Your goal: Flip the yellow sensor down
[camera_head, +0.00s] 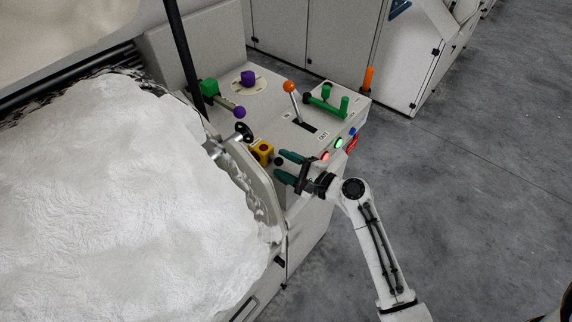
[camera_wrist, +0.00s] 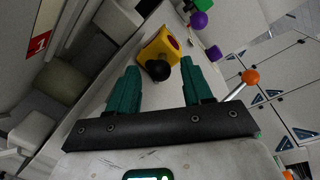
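The yellow sensor (camera_head: 262,151) is a small yellow block on the machine's console, near its left front corner. In the wrist view the yellow sensor (camera_wrist: 152,49) has a dark round knob (camera_wrist: 158,69) facing me and a red spot on its side. My gripper (camera_head: 284,166) has green fingers and is just to the right of the sensor, pointing at it. In the wrist view my gripper (camera_wrist: 157,82) is open, its fingers apart and empty, with the sensor beyond the gap between the tips. I see no contact.
An orange-knobbed lever (camera_head: 290,88), a green handle (camera_head: 327,101), a purple knob (camera_head: 248,78) and lit buttons (camera_head: 339,142) crowd the console. A black handwheel (camera_head: 243,132) stands behind the sensor. White fibre (camera_head: 110,200) fills the left. Open floor (camera_head: 470,200) lies right.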

